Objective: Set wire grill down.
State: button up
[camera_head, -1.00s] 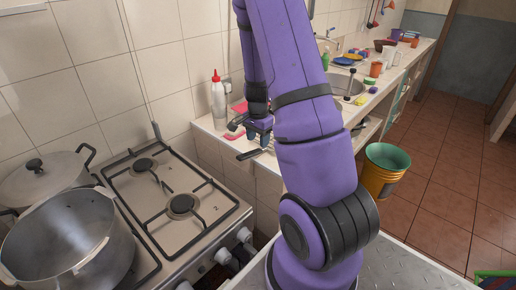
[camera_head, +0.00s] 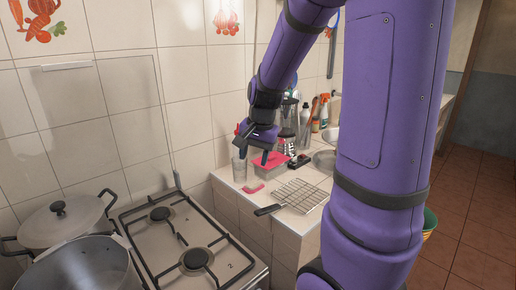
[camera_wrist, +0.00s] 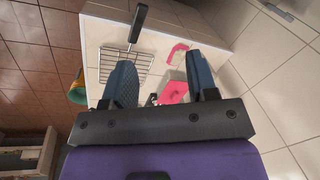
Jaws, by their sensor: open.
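The wire grill (camera_head: 303,194) lies flat on the tiled counter (camera_head: 228,183), close to its near edge. Its black handle (camera_head: 268,210) points left, toward the stove side. The grill also shows in the wrist view (camera_wrist: 112,62), with its handle (camera_wrist: 138,22) pointing up. My gripper (camera_head: 254,155) is above the counter, up and left of the grill and apart from it. In the wrist view my gripper (camera_wrist: 160,68) has its fingers wide apart with nothing held between them. The left finger overlaps part of the grill in that view.
A stove (camera_head: 150,232) with a large open pot (camera_head: 82,268) and a lidded pot (camera_head: 62,224) is at left. A glass (camera_head: 239,172), a pink piece (camera_head: 254,188) and a red container (camera_head: 272,166) stand near my gripper. Bottles (camera_head: 323,108) stand farther back.

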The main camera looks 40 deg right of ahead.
jog(key=s+a+r+n+t, duration=0.3)
jog(key=s+a+r+n, duration=0.8)
jog(key=s+a, duration=0.3)
jog(key=s+r, duration=0.1)
jog(key=s, duration=0.1)
jog(key=shift+s+a+r+n+h, duration=0.2)
jog(key=shift+s+r+n+h, duration=0.1)
jog(key=shift+s+r+n, duration=0.1)
